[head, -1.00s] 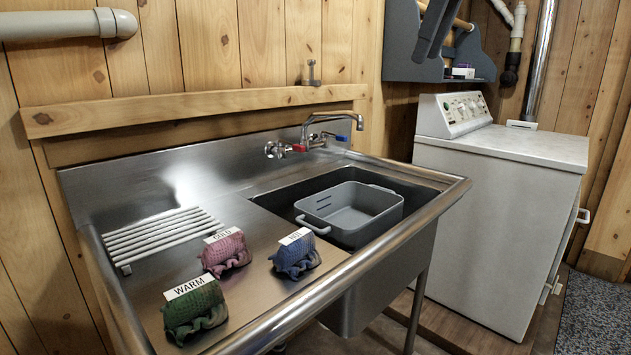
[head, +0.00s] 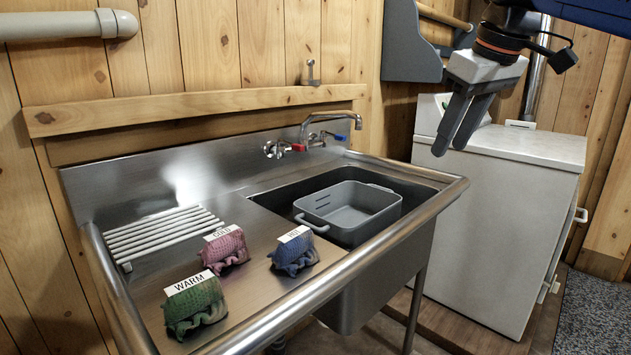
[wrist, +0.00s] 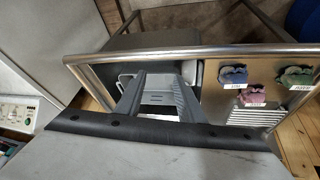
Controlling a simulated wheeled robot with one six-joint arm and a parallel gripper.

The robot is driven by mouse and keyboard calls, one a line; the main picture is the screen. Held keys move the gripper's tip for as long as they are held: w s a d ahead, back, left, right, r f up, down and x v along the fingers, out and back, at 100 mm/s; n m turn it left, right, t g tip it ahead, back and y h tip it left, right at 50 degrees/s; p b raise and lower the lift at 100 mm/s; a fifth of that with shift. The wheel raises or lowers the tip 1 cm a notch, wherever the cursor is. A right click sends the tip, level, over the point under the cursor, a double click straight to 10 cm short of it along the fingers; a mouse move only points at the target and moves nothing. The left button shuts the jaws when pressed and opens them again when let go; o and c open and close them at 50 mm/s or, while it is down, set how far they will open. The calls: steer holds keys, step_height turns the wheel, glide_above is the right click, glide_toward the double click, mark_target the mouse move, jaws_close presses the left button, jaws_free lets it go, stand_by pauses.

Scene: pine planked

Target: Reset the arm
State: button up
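My gripper (head: 450,148) hangs at the upper right of the head view, fingers pointing down, in front of the white washing machine (head: 497,215) and above the sink's right end. In the wrist view its two fingers (wrist: 162,80) stand apart with nothing between them but the view of the grey tub beyond. The gripper is open and empty, clear of all objects. The grey tub (head: 350,208) sits in the sink basin. Three cloth bundles lie on the steel drainboard: green WARM (head: 195,310), pink COLD (head: 226,250) and blue HOT (head: 294,254).
A white slatted rack (head: 162,235) lies on the drainboard's left. The faucet (head: 325,122) rises behind the basin. A rounded rim (head: 350,262) edges the sink's front. A grey wall shelf (head: 410,50) is behind my gripper. The air above the drainboard is free.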

steer(key=s+d+f+m, duration=0.1)
steer(key=s+f, duration=0.4)
steer(key=f, duration=0.7)
steer(key=s+d+f+m, duration=0.2)
steer(key=s+f, duration=0.4)
steer(key=f, duration=0.6)
steer(key=s+d+f+m+h, duration=0.1)
steer(key=s+f, duration=0.4)
steer(key=f, duration=0.7)
steer(key=shift+s+d+m, duration=0.2)
steer(key=shift+d+m, duration=0.35)
steer(key=shift+m, duration=0.35)
